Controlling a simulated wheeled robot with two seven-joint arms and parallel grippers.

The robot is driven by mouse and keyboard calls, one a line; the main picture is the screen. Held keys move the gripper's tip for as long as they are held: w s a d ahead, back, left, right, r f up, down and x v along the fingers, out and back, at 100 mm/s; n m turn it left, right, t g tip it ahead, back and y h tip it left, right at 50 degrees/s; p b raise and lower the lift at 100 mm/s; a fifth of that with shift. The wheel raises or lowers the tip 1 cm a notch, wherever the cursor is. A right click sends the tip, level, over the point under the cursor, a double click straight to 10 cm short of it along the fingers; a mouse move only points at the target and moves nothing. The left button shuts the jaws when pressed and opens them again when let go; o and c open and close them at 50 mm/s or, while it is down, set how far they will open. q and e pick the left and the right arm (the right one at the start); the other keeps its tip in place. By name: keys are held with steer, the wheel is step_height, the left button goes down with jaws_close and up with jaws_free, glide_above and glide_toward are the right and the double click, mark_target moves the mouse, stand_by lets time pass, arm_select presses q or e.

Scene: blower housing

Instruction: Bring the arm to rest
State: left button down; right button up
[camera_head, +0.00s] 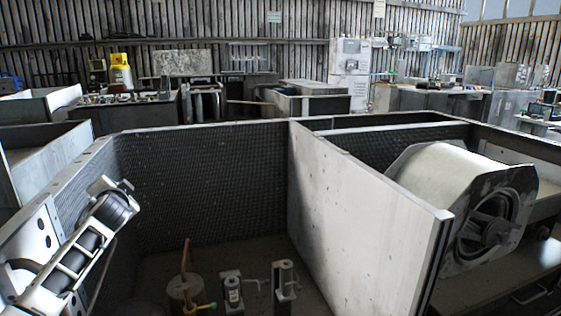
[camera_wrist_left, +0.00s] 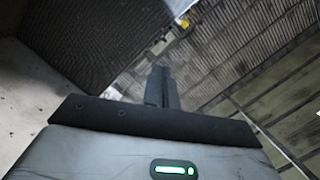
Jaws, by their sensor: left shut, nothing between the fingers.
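My left gripper (camera_wrist_left: 161,78) shows only in the left wrist view, with its dark fingers shut together and nothing between them. It points past the rim of the blower housing toward the plank wall. The housing's dark mesh panel (camera_wrist_left: 95,35) is at the upper left there, with a pale panel (camera_wrist_left: 25,95) at the left. In the head view, the open housing has the mesh panel (camera_head: 205,180) at its back and a pale partition (camera_head: 350,215) in the middle. I cannot make out either gripper in the head view.
A drum-shaped blower (camera_head: 450,185) stands right of the partition. Benches and a grey cabinet (camera_head: 349,68) stand behind.

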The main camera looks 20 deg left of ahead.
arm_select(q)
steer(key=w+d+r+t+h, duration=0.1)
steer(key=w+d+t+h, duration=0.3)
steer(key=d+h, duration=0.25)
steer(key=s+d+f+m+g+h, duration=0.1)
steer(key=s+d+f+h, duration=0.1)
steer(key=s+d+f, duration=0.35)
steer(key=s+d+f+h, duration=0.1)
steer(key=s+d+f, duration=0.1)
steer(key=d+f, duration=0.6)
steer(key=s+d+f+m+g+h, duration=0.1)
steer(key=s+d+f+h, duration=0.15)
steer(key=d+f, duration=0.45)
steer(key=s+d+f+n+g+h+p, duration=0.1)
steer(key=s+d, duration=0.7)
steer(key=s, duration=0.4)
steer(key=s+d+f+n+g+h+p, duration=0.1)
steer(key=s+d+f+g+p, duration=0.1)
steer(key=s+d, duration=0.6)
steer(key=shift+s+f+n, duration=0.25)
steer(key=shift+s+n, duration=0.15)
steer(key=shift+s, duration=1.55)
arm_select(e)
steer(key=shift+d+r, duration=0.2)
steer(key=shift+r, duration=0.25)
